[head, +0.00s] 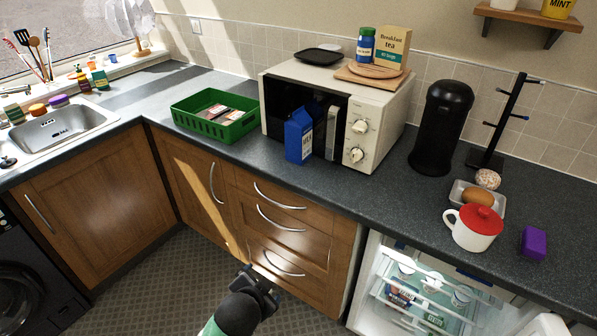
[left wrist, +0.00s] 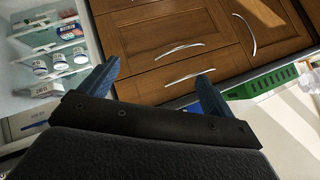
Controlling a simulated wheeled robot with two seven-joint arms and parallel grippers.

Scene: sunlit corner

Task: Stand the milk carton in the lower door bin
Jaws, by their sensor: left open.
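The blue milk carton (head: 299,138) stands upright on the dark counter, in front of the microwave's left part. My left gripper (head: 262,280) is low in front of the wooden drawers, below the counter and well apart from the carton. In the left wrist view its two blue fingers (left wrist: 158,72) are spread with nothing between them. The open fridge (head: 372,275) is under the counter at the lower right, with lit, stocked shelves; it also shows in the left wrist view (left wrist: 92,28). I cannot make out the lower door bin. My right gripper is not in view.
The microwave (head: 388,110) stands behind the carton, and a green basket (head: 243,127) is to its left. A black bin-shaped canister (head: 440,128), a red-lidded mug (head: 474,234) and a purple block (head: 534,242) are to the right. Counter in front of the microwave is narrow.

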